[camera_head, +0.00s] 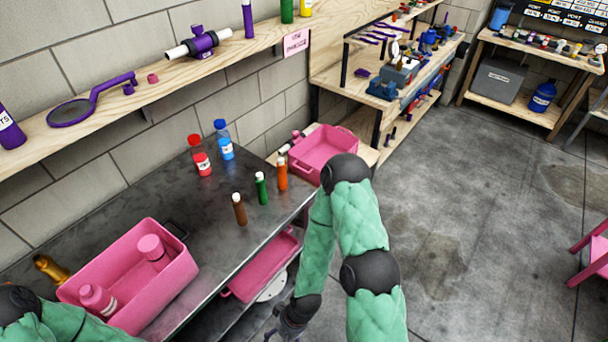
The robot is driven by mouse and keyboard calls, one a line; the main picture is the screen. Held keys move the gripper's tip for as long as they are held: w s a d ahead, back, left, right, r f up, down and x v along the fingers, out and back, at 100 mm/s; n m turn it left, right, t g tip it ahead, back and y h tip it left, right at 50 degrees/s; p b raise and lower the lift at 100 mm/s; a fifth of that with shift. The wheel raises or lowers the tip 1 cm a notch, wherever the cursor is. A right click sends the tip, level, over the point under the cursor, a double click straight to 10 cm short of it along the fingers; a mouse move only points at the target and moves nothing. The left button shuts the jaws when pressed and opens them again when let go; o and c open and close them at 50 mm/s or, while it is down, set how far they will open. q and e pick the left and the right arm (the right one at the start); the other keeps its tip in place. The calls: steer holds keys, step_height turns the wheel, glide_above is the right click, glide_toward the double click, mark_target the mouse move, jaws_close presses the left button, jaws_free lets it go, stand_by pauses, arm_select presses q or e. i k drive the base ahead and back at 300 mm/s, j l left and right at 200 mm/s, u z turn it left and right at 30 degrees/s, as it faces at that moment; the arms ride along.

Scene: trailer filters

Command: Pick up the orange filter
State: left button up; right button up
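The orange filter (282,174) is a slim upright cylinder with a pale cap. It stands on the dark metal bench (205,250) near its right end. A green filter (261,188) and a brown filter (239,209) stand in a row to its left. My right gripper (286,330) hangs low at the bottom edge, beyond the bench's front edge and well below the orange filter. It is small, dark and partly cut off, so its fingers are unclear. My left arm shows at the bottom left, with its gripper out of view.
A pink bin (183,275) holding pink bottles stands on the bench at left. Red (201,160) and blue (223,143) bottles stand near the wall. Another pink bin (350,146) sits beyond the bench's right end. A pink tray (262,268) is below. The floor at right is largely clear.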

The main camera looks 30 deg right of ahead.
mark_target(281, 165)
steer(key=l+z, duration=0.1)
steer(key=z, duration=0.25)
steer(key=i+z, duration=0.15)
steer(key=z, duration=0.2)
steer(key=l, duration=0.1)
